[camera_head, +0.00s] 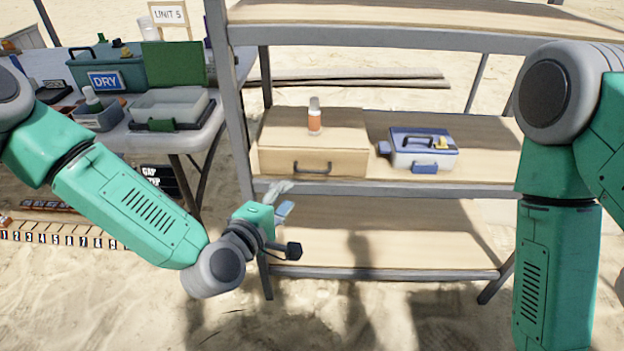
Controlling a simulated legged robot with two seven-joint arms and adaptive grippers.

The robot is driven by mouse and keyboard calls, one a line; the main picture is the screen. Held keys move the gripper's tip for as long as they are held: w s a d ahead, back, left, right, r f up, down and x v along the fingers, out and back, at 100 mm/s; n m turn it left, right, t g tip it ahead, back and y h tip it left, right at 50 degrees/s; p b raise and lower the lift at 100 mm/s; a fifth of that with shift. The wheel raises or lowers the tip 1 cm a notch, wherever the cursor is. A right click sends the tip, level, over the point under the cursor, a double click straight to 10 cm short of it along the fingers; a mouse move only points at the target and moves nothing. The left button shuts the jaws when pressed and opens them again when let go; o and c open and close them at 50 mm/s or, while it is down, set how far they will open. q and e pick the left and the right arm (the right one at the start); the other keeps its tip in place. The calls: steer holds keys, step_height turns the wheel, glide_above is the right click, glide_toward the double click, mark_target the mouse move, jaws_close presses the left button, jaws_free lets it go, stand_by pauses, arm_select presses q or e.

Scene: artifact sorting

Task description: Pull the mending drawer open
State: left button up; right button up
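A light wooden drawer box (280,162) stands on the middle shelf, with its plain front towards me. It looks shut. A dark bar handle (312,169) is on the front, and a white bottle with an orange label (314,117) stands upright on top. My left gripper (285,199) is below and to the left of the handle, near the front edge of the shelf, and apart from the handle. Its fingers look spread, with nothing between them. My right arm comes down at the right, and its gripper is outside the view.
A grey and blue toolbox (424,150) stands right of the drawer on the shelf. The lower shelf (390,240) is bare. A shelf post (233,110) rises left of the drawer. A table at the left holds a DRY bin (130,72) and a clear tray (168,105).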

mark_target(312, 172)
arm_select(q)
steer(key=b+x, duration=0.3)
steer(key=x, duration=0.8)
steer(key=shift+d+f, duration=0.15)
steer(key=shift+f, duration=0.05)
steer(key=shift+b+x, duration=0.35)
steer(key=shift+x, duration=0.45)
steer(key=shift+r, duration=0.1)
steer(key=shift+c, duration=0.4)
jaws_close()
